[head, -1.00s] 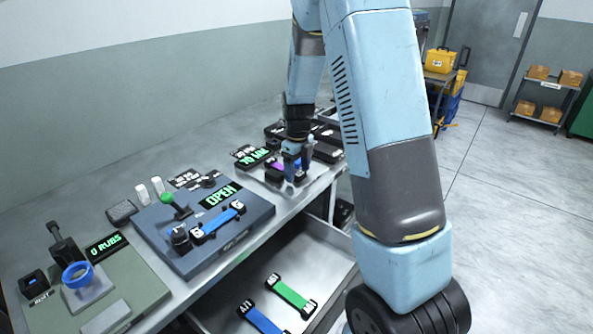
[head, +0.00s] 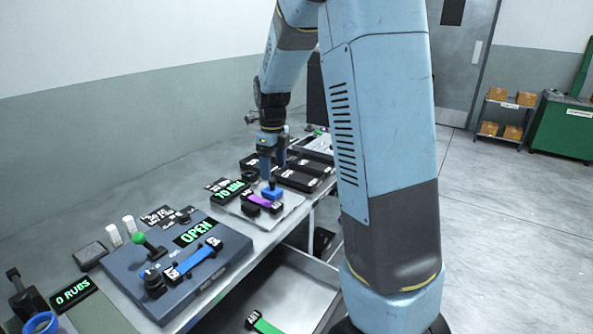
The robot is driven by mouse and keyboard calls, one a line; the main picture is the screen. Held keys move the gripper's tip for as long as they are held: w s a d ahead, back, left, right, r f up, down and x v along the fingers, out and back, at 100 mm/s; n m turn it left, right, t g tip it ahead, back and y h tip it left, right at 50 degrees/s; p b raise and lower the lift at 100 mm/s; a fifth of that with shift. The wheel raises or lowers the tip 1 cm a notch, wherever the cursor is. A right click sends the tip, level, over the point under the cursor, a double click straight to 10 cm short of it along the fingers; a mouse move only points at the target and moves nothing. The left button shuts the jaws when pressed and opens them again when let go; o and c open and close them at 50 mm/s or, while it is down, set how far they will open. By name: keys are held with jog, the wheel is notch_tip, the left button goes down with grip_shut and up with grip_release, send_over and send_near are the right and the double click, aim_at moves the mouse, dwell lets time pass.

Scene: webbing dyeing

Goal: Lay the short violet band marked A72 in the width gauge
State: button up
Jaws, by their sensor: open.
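The violet band (head: 259,200), with black ends, lies on the pale plate of the width gauge (head: 285,212). Its label is too small to read. A blue knob-like part (head: 272,192) of the gauge stands beside the band's right part. A lit green display (head: 232,188) stands at the gauge's back left. My gripper (head: 271,174) points down just behind and above the band and blue part. It is open and looks empty, clear of the band. I cannot tell its exact height above the gauge.
A blue-grey fixture (head: 238,250) with an OPEN display holds a blue band (head: 193,260) at front left. Black trays (head: 298,180) stand behind the gauge. An open drawer (head: 283,280) below the bench holds a green band (head: 266,325). The floor at right is clear.

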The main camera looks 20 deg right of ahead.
jog(key=s+r+n+t, duration=0.1)
jog(key=s+r+n, duration=0.3)
jog(key=s+n, duration=0.5)
jog(key=s+r+n+t, duration=0.2)
jog(key=s+r+n, duration=0.3)
jog(key=s+n, duration=0.4)
jog(key=s+r+n+t, duration=0.2)
jog(key=s+r+n, duration=0.2)
jog(key=s+n, duration=0.6)
jog(key=shift+s+a+r, duration=0.2)
jog(key=shift+s+a, duration=0.05)
jog(key=shift+s, duration=0.25)
